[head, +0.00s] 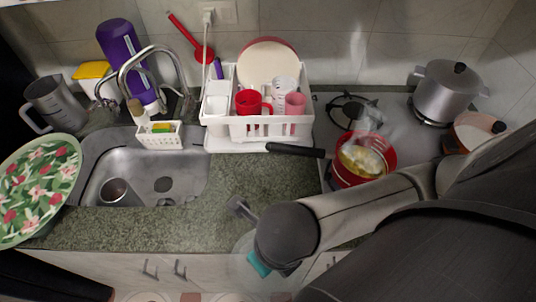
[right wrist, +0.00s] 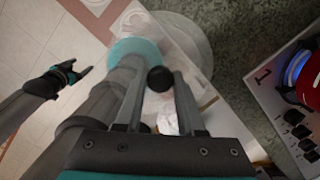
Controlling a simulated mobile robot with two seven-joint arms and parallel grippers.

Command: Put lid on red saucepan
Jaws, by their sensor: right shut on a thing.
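The red saucepan (head: 338,176) stands on the stove with its black handle pointing left; it is uncovered and holds pale yellow food. My right gripper (head: 264,232) is left of and nearer than the saucepan, over the counter's front edge. In the right wrist view its fingers (right wrist: 158,104) are shut on the black knob of a clear round lid (right wrist: 190,35). The lid shows faintly in the head view (head: 240,262), partly hidden by my arm. My left gripper (right wrist: 72,74) shows small and empty in the right wrist view, its fingers apart; the head view does not show it.
A grey pot (head: 447,97) and a lidded pan (head: 472,133) stand on the stove to the right. A white dish rack (head: 220,128) with cups is behind. The sink (head: 195,180) and floral plate (head: 40,190) are left. The counter (head: 240,180) between sink and stove is clear.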

